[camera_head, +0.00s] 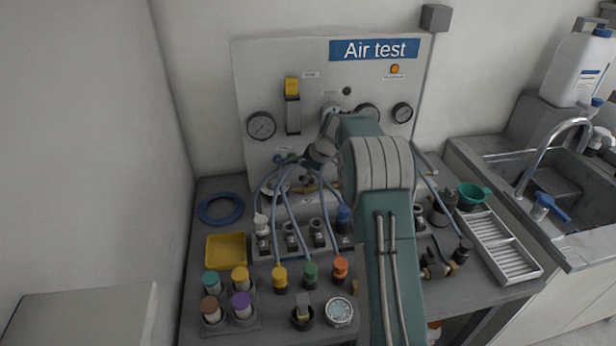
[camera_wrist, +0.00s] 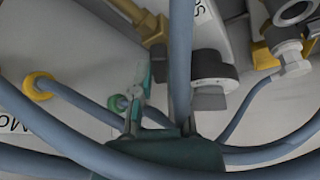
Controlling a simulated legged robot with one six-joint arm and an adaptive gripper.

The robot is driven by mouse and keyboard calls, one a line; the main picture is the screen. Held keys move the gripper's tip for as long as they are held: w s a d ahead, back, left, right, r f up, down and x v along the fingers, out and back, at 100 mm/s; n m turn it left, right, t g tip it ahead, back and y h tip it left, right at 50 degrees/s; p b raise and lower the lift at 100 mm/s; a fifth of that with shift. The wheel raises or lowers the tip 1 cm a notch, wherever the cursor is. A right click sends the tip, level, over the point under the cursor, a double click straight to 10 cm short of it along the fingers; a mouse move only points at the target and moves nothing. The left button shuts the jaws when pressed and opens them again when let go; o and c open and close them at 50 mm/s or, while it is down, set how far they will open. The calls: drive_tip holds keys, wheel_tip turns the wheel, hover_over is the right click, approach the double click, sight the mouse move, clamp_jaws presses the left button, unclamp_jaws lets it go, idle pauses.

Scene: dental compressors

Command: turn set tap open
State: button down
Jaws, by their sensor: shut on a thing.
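My gripper (camera_wrist: 163,112) shows at the bottom middle of the wrist view, with a pale finger on its left side. A blue hose passes in front of it and hides part of the jaws. A dark round knob with a grey block, which seems to be the set tap (camera_wrist: 212,70), is just right of the fingers. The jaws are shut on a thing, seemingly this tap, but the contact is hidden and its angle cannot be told. In the head view my arm reaches to the lower middle of the Air test panel (camera_head: 290,70) and hides the tap.
Blue hoses (camera_wrist: 60,95) cross close around the gripper. Gauges (camera_head: 261,126) sit on the panel. A white rack (camera_head: 500,245) and a sink (camera_head: 550,185) are at right.

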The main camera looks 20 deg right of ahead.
drive_tip(key=n+g, duration=0.1)
drive_tip(key=n, duration=0.2)
drive_tip(key=n+g+y, duration=0.1)
drive_tip(key=n, duration=0.2)
drive_tip(key=shift+w+d+f+n, duration=0.1)
drive_tip(key=shift+w+f+n, duration=0.1)
drive_tip(key=shift+n, duration=0.1)
idle(0.5)
drive_tip(key=c, duration=0.6)
unclamp_jaws()
drive_tip(key=shift+c, duration=0.2)
drive_tip(key=shift+r, duration=0.1)
drive_tip(key=w+v, duration=0.1)
drive_tip(key=v, duration=1)
drive_tip(key=shift+s+d+r, duration=0.25)
drive_tip(key=shift+d+r, duration=0.1)
drive_tip(key=shift+d, duration=0.05)
